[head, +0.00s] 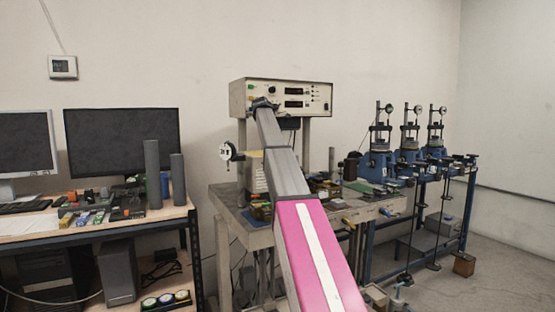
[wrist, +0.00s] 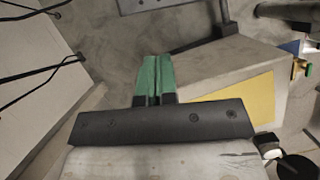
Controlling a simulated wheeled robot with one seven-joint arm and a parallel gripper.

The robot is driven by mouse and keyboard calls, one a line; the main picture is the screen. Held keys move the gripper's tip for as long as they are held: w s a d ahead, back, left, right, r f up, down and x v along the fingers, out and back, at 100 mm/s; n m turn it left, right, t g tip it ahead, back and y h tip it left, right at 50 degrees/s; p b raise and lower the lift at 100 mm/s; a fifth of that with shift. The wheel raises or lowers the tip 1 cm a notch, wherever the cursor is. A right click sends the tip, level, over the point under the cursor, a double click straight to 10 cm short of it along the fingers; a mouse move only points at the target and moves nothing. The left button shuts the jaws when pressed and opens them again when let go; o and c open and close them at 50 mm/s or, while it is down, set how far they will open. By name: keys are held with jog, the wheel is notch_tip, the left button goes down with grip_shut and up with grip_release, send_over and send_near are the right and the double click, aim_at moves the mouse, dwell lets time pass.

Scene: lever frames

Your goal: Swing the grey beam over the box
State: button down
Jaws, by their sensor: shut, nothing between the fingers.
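My gripper (wrist: 155,62) shows in the wrist view as two green fingers pressed together, with nothing between them. A dark bar (wrist: 198,43) runs by the box's upper left edge. I cannot tell surely whether it is the grey beam. In the head view, my arm reaches up to the instrument case (head: 300,98) and hides part of the bench. The fingers cannot be made out there.
The cluttered bench (head: 232,213) stands under the instrument case. Blue lever frames (head: 378,162) with dial gauges stand at the right. A desk (head: 100,235) with monitors (head: 120,140) and two dark upright cylinders (head: 152,172) is at the left. Open floor (head: 500,265) shows at the right.

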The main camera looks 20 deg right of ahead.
jog(key=x, duration=1)
jog(key=shift+w, duration=0.45)
jog(key=shift+d, duration=0.2)
